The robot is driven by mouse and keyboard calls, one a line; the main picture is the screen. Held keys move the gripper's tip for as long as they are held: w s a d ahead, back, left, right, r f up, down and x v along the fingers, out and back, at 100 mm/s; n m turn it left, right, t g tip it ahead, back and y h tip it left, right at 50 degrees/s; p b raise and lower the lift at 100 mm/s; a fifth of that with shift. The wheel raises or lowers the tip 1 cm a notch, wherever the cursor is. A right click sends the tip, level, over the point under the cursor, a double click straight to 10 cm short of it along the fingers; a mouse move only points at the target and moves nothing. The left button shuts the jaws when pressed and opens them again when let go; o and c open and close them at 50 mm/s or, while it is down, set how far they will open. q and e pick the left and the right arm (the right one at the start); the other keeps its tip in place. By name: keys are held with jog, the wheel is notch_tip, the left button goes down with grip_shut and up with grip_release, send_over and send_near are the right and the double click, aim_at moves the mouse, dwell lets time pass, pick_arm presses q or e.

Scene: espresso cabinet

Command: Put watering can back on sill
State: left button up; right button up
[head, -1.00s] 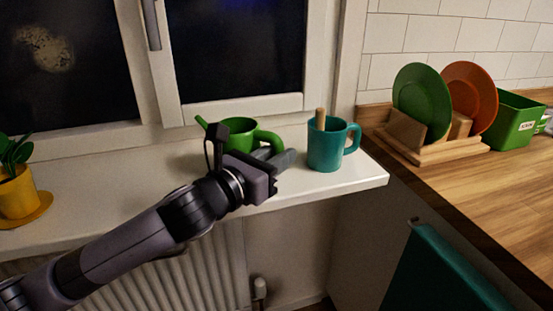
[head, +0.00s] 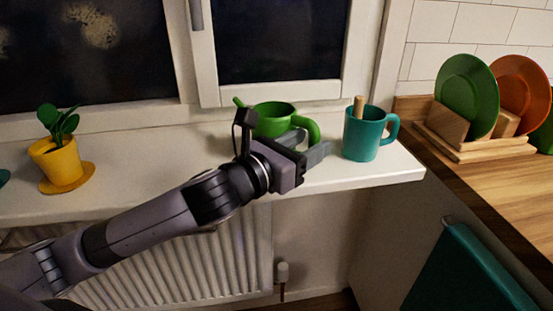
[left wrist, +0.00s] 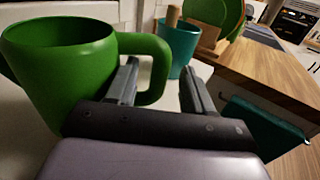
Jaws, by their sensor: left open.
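The green watering can (head: 274,120) stands upright on the white window sill (head: 385,170), its spout to the left and its handle to the right. My left gripper (head: 318,147) is in front of the can, near its handle, and hides part of the lower body. In the left wrist view the can (left wrist: 62,62) fills the left side. My right gripper is not in view.
A teal mug (head: 362,138) with a wooden stick stands on the sill right of the can. A yellow plant pot (head: 56,160) on a saucer stands at the left. A wooden counter (head: 490,190) with a plate rack (head: 470,148) is at the right. The sill between pot and can is bare.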

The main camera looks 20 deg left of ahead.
pick_arm(q)
jog(key=v, duration=1)
jog(key=shift+b, duration=0.4)
jog(key=shift+s, duration=0.1)
